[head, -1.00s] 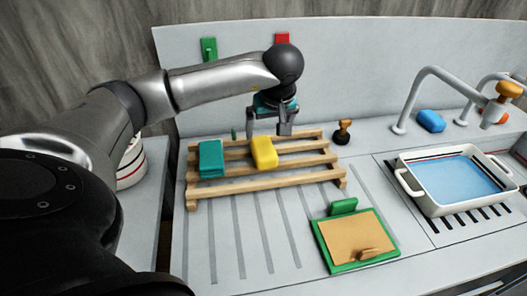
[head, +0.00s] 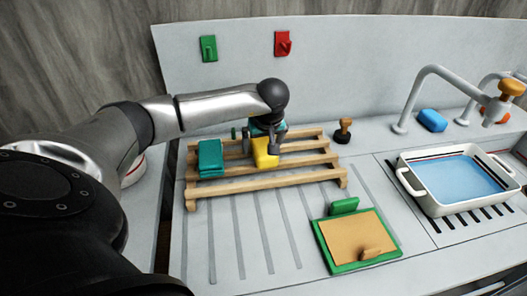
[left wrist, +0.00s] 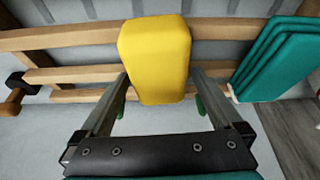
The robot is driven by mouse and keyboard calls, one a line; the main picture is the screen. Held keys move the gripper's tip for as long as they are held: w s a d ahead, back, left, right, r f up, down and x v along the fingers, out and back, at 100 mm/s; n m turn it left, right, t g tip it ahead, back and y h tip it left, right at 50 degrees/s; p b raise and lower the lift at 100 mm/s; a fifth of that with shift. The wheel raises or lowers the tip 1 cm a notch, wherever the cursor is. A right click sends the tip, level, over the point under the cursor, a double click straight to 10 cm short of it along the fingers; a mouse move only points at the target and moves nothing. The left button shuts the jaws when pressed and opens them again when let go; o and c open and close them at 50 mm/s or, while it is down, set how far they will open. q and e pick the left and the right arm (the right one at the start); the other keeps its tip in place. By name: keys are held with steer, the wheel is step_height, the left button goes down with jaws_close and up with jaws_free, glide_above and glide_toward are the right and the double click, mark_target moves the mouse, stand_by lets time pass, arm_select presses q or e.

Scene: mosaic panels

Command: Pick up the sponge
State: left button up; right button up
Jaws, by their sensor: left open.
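The yellow sponge (head: 264,158) lies on the wooden slatted rack (head: 262,182), beside a stack of folded teal cloths (head: 210,158). My left gripper (head: 266,138) is right over the sponge's far end and hides part of it in the head view. In the left wrist view, the open left gripper (left wrist: 161,88) has one finger on each side of the near end of the yellow sponge (left wrist: 155,50). Gaps show between fingers and sponge there, so it is not gripped. My right gripper is not in view.
A dark stamp-like object with a brown knob (head: 343,130) stands right of the rack. A green-framed board (head: 358,240) lies in front. A blue block (head: 432,120) sits by the faucet (head: 430,85), and a white basin (head: 455,205) is at right. Two wall hooks hang behind.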

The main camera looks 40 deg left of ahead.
mark_target(262, 142)
arm_select(q)
steer(key=c, duration=1.2)
steer(key=shift+c, duration=0.2)
steer(key=shift+r, duration=0.1)
step_height(262, 142, up, 20)
steer(key=p, duration=0.2)
